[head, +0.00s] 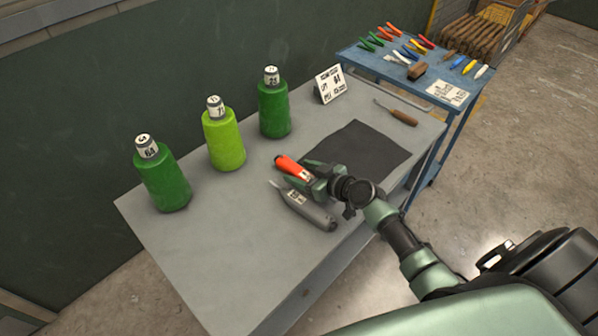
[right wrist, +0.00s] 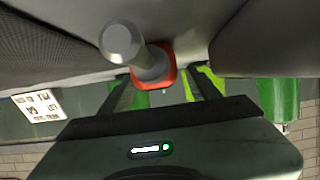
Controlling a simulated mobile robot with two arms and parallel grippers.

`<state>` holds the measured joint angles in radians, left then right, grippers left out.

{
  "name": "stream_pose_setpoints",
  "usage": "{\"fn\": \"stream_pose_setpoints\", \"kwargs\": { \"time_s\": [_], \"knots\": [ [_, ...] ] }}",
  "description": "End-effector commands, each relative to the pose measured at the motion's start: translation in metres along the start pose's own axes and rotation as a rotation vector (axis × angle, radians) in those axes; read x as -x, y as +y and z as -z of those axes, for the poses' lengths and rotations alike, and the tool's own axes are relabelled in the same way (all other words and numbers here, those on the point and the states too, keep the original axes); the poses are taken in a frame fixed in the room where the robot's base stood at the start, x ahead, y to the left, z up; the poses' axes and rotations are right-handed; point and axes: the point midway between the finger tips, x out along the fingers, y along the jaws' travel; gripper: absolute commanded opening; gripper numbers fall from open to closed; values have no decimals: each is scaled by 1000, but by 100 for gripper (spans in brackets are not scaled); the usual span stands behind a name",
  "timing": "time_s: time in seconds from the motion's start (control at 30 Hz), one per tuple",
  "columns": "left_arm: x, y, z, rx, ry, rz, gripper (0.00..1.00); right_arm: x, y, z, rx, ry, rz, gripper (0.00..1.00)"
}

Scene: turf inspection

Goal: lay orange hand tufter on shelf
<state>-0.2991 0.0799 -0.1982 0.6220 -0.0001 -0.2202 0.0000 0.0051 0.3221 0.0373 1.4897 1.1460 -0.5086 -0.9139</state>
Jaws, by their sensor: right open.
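The orange hand tufter (head: 291,167) lies on the grey table (head: 170,250), at the near left edge of the dark mat. In the right wrist view it shows as an orange-red body with a grey end (right wrist: 150,68), between my right gripper's fingers. My right gripper (head: 310,181) is low over the table at this tufter and hides part of it. In the right wrist view its two fingers (right wrist: 162,92) stand apart, one on each side of the tufter. Contact is not clear. My left gripper is not in view. I cannot tell which surface is the shelf.
A grey tool (head: 308,208) lies close beside the gripper. Green yarn cones (head: 163,178) stand along the table's back. The dark mat (head: 370,145) is bare. A brown-handled tool (head: 400,115) lies beyond. A blue cart (head: 375,66) holding several tools stands behind the table.

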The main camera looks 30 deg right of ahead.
Motion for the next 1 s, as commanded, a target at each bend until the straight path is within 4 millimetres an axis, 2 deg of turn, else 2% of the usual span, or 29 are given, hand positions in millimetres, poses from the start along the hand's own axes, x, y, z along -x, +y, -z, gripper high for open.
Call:
{"fn": "stream_pose_setpoints", "kwargs": {
  "time_s": [0.1, 0.37, 0.5, 0.6, 1.0],
  "knots": [
    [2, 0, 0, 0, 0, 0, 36, -9, 0, 0, 0, 0, -1, 62],
    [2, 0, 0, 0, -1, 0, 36, -11, 0, 0, 2, 0, -1, 62],
    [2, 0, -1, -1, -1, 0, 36, -11, 0, -1, 2, 0, -1, 23],
    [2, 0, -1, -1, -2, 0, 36, -11, 0, -1, 2, 0, -1, 0],
    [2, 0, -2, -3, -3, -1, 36, -10, 1, 4, 2, 3, -1, 0]
  ]
}}
